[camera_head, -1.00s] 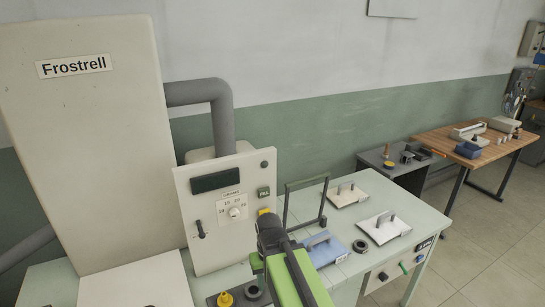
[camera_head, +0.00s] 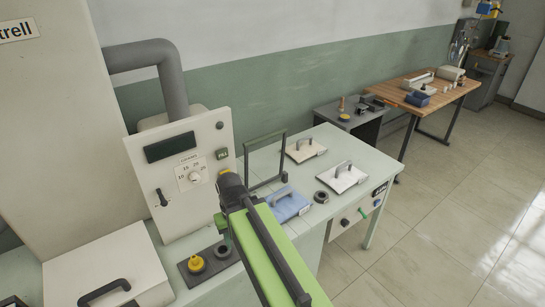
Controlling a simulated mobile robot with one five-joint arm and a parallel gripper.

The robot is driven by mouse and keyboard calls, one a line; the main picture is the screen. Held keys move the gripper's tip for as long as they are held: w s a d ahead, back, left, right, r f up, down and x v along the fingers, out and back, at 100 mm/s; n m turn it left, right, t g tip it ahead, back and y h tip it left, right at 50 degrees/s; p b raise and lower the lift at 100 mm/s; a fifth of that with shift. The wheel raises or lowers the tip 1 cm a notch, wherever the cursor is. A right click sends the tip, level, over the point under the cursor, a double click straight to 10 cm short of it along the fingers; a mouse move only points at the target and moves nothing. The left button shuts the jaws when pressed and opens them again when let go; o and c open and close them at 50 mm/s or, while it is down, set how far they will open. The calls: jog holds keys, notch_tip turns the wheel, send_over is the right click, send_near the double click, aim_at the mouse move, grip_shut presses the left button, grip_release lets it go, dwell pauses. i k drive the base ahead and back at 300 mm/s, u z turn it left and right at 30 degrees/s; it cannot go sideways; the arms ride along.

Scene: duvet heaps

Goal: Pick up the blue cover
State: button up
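The blue cover (camera_head: 290,207), a flat light-blue plate with a grey handle on top, lies on the pale green-grey bench (camera_head: 300,238). My green arm comes up from the lower right. Its dark end with my gripper (camera_head: 230,182) is left of the blue cover in the picture, apart from its handle. The fingers cannot be made out, so whether they are open or shut does not show. The left edge of the blue cover is close behind my arm in the picture.
Two white covers with handles (camera_head: 305,151) (camera_head: 343,179) lie behind and right of the blue one. A dark ring (camera_head: 321,197) lies beside it. An upright dark frame (camera_head: 266,160) stands behind it. A control panel (camera_head: 182,175) stands left. Floor at right is clear.

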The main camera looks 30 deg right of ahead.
aim_at(286, 202)
jog(key=z, duration=0.1)
jog(key=k, duration=0.5)
jog(key=u, duration=1.4)
jog(key=k, duration=0.15)
jog(key=u, duration=2.95)
jog(key=k, duration=2.25)
jog(key=z, duration=0.95)
